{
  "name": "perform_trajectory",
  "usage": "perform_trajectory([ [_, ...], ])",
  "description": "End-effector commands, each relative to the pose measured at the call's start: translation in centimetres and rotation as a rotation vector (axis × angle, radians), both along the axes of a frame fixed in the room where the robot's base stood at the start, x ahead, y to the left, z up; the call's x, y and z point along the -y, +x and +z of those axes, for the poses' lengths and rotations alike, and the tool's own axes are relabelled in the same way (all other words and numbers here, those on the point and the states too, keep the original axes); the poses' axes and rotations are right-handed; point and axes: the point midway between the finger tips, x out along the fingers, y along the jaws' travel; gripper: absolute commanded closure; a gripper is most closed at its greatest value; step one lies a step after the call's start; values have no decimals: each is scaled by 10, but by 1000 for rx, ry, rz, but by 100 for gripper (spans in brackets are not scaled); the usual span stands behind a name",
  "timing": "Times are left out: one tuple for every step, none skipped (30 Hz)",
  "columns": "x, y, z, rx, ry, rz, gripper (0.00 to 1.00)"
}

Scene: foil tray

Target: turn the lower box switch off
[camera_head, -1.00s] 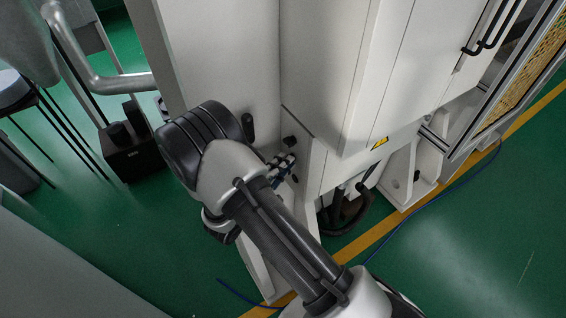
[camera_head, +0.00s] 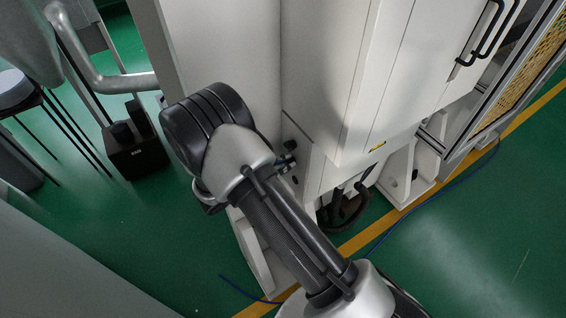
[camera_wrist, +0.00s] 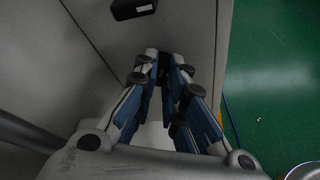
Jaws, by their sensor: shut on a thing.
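My gripper (camera_wrist: 164,62) is closed in on a dark part at a grey-white box face in the wrist view. The dark part looks like the lower switch, but the fingers cover most of it and its setting cannot be read. Another black switch or knob (camera_wrist: 133,8) sits on the face beyond the fingertips, apart from them. In the head view my arm hides most of the gripper; only a bit of it (camera_head: 285,163) shows against the low part of the white cabinet (camera_head: 330,70). A small black knob (camera_head: 290,145) shows just above it.
A black box (camera_head: 134,155) stands on the green floor at the left, by a grey pipe (camera_head: 115,83). A blue cable (camera_head: 420,210) and a yellow line (camera_head: 400,213) run along the floor at the right. The floor at the lower right is clear.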

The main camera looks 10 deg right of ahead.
Motion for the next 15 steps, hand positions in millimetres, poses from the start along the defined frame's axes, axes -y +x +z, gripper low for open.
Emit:
perform_trajectory([
  [0, 1, 1, -28, -10, -1, 100],
  [0, 1, 1, -47, -16, 0, 100],
  [0, 1, 1, -70, -23, -1, 100],
  [0, 1, 1, -85, -28, -1, 100],
  [0, 1, 1, -100, -33, -1, 100],
  [0, 1, 1, -119, -40, 0, 100],
  [0, 1, 1, -131, -44, 0, 100],
  [0, 1, 1, -142, -47, -1, 100],
  [0, 1, 1, -156, -52, 0, 100],
  [0, 2, 1, -164, -54, 0, 100],
  [-1, 2, 1, -172, -57, 0, 100],
  [-1, 2, 1, -182, -60, 0, 100],
  [-1, 2, 1, -187, -62, 0, 100],
  [-1, 2, 1, -192, -63, 0, 100],
  [0, 2, 1, -198, -65, 0, 100],
])
